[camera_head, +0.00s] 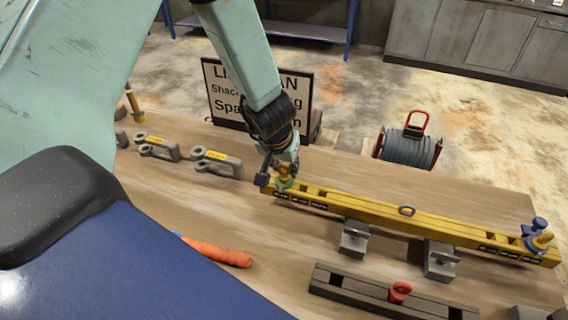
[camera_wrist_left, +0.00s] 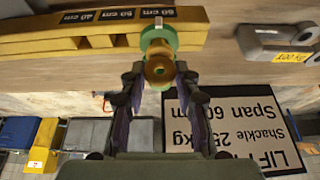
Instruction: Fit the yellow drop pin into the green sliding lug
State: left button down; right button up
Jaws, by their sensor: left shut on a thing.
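The yellow drop pin (camera_wrist_left: 158,70) is between the fingertips of my left gripper (camera_wrist_left: 159,82), which is shut on it. The green sliding lug (camera_wrist_left: 161,36) sits at the left end of the yellow beam (camera_head: 430,226), right at the pin. In the head view my left gripper (camera_head: 286,165) reaches down from above, and the lug (camera_head: 284,184) shows just below it. The pin overlaps the lug in both views; I cannot tell how deep it sits. My right gripper is out of view.
The beam rests on two grey blocks (camera_head: 354,240) (camera_head: 439,264). A blue lug with a yellow pin (camera_head: 541,241) is at its right end. Grey shackles (camera_head: 217,163) lie left, a sign (camera_head: 226,90) stands behind, and a dark rail with a red ring (camera_head: 400,291) lies in front.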

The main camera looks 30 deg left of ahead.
pick_arm(q)
jog(key=shift+f+b, duration=0.3)
jog(key=shift+f, duration=0.2)
jog(key=c, duration=0.9)
grip_release()
jog(key=shift+r, duration=0.15)
jog(key=v, duration=1.2)
jog(key=shift+s, duration=0.1)
